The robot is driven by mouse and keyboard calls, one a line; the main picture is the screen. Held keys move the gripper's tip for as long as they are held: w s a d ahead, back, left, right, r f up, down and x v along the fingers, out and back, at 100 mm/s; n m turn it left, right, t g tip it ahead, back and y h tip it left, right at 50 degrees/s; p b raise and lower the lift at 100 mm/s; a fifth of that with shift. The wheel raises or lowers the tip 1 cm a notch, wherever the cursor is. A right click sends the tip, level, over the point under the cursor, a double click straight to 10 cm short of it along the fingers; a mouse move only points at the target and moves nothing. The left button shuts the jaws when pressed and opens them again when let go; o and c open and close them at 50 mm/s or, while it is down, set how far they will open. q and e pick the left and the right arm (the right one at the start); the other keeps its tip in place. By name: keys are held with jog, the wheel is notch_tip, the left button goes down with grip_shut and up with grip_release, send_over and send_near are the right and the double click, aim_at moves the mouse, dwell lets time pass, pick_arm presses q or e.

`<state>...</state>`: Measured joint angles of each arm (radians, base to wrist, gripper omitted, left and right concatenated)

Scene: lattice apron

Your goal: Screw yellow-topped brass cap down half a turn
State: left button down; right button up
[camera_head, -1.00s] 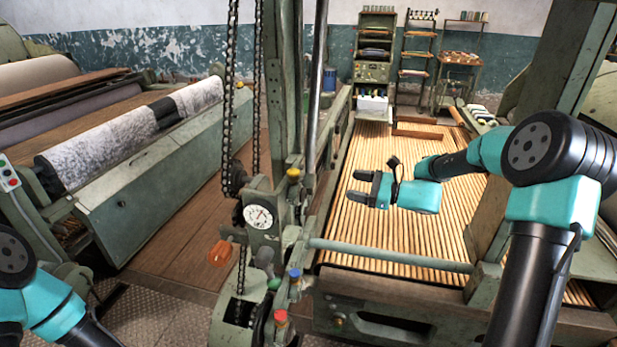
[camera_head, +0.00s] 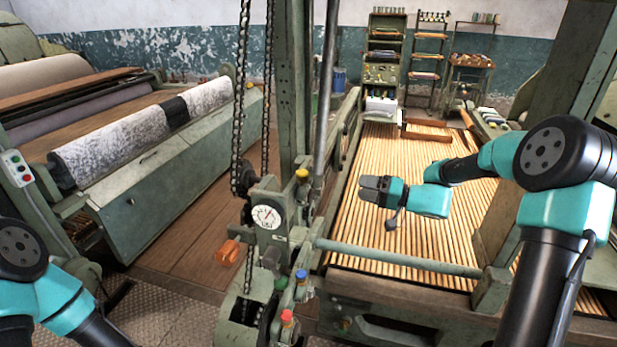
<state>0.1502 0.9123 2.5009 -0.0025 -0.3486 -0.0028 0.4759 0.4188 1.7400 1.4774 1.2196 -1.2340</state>
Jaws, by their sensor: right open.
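The yellow-topped brass cap (camera_head: 302,175) sits on the upper part of the green machine post, just right of the round white dial (camera_head: 265,217). A blue-topped cap (camera_head: 301,275) and a red-topped cap (camera_head: 287,316) stand lower on the same machine. My right gripper (camera_head: 364,188) is open and empty, to the right of the yellow-topped cap and apart from it. Its fingers point left towards the post and are seen nearly edge-on. My left arm shows at the lower left; its gripper is out of the picture.
Hanging chains (camera_head: 240,100) and a steel rod (camera_head: 326,100) run down beside the post. A horizontal green bar (camera_head: 395,257) crosses below my right gripper, over the slatted wooden bed (camera_head: 425,228).

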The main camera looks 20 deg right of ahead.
aim_at(308, 187)
jog(key=n, duration=1.2)
jog(key=shift+f+n, duration=0.1)
jog(key=shift+n, duration=0.2)
jog(key=x, duration=1.7)
jog(key=shift+w+a, duration=0.1)
jog(key=shift+a, duration=0.1)
jog(key=shift+c, duration=0.2)
jog(key=c, duration=0.9)
